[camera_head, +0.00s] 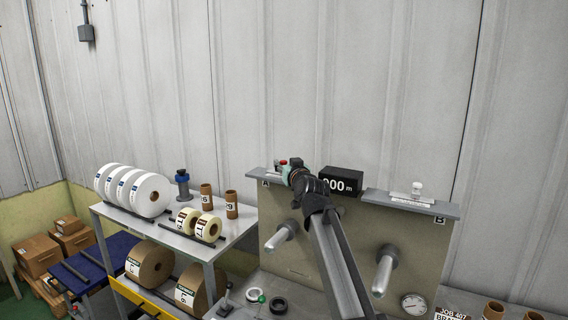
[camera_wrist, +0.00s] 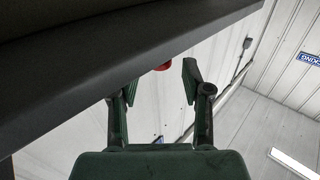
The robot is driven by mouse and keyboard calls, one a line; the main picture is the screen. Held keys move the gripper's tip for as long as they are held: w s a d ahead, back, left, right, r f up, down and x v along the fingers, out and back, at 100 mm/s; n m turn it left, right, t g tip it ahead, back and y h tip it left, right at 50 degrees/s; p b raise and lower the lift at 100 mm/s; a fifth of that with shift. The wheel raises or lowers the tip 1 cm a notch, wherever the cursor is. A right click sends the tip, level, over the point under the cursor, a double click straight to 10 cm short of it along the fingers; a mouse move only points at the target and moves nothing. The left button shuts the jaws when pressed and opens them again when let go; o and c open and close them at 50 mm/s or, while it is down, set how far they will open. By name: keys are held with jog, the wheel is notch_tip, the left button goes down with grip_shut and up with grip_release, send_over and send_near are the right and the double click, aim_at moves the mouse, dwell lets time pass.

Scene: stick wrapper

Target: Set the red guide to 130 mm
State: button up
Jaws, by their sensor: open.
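A small red part (camera_head: 283,162), which looks like the red guide's knob, stands on rail A (camera_head: 262,176) at the top of the tan panel. Its base and any scale are hidden behind my arm. My gripper (camera_head: 290,170) is at rail A, close beside the red part in the picture. In the wrist view, the gripper (camera_wrist: 160,80) is open with its two fingers apart and nothing held. The red part (camera_wrist: 163,66) shows just beyond the fingertips, between them and partly hidden by a dark bar (camera_wrist: 110,65). I cannot tell whether a finger touches it.
A black display (camera_head: 343,181) reading "000 m", its left edge partly covered, sits right of my gripper. A clear-topped guide (camera_head: 416,188) stands on rail B (camera_head: 440,209). Two grey spindles (camera_head: 281,237) (camera_head: 385,270) project from the panel (camera_head: 345,240). A roll shelf (camera_head: 205,245) stands left.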

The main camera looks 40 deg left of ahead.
jog(key=v, duration=0.9)
